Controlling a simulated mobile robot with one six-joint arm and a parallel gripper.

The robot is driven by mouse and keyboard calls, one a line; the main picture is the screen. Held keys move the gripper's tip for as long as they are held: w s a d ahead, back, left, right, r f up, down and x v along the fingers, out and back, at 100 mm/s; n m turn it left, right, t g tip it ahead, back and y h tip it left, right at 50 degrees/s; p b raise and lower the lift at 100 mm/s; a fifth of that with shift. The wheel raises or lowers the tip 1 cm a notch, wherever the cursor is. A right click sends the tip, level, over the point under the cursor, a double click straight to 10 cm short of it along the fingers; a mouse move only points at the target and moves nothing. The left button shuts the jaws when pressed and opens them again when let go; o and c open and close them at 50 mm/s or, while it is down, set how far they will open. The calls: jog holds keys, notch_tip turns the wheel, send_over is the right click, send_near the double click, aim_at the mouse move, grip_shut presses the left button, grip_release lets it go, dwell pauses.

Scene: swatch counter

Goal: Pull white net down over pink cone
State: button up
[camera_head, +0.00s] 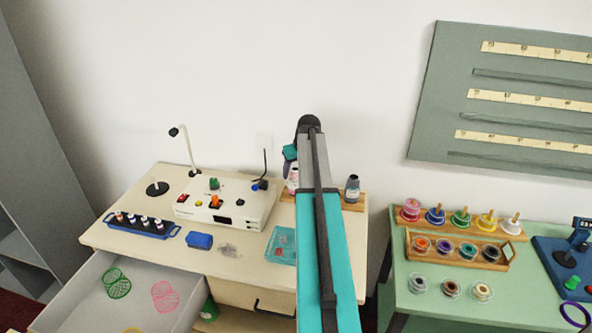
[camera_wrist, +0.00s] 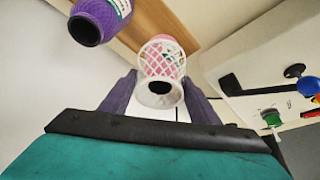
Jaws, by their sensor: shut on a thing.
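The white net (camera_wrist: 158,96) sits around the pink cone (camera_wrist: 163,48) in the wrist view. Its rim rings the dark hole at the near end of the cone, and pink shows through its mesh farther along. My gripper (camera_wrist: 160,100) is shut on the net, with one dark finger on each side. In the head view the pink cone (camera_head: 292,180) stands on the wooden rack, partly hidden by my arm.
A purple cone (camera_wrist: 98,18) stands close beside the net; the rack (camera_head: 352,205) holds it. A white control box (camera_head: 225,205) is left of the rack. An open drawer (camera_head: 75,305) holds green (camera_head: 117,284) and pink (camera_head: 165,296) nets. Spools (camera_head: 460,221) stand on the right-hand table.

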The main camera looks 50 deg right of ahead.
jog(key=shift+f+b, duration=0.5)
jog(key=shift+f, duration=0.65)
jog(key=shift+f, duration=0.25)
jog(key=o, duration=1.1)
jog(key=shift+r, duration=0.1)
jog(key=shift+b+v, duration=1.85)
jog(key=shift+v, duration=4.95)
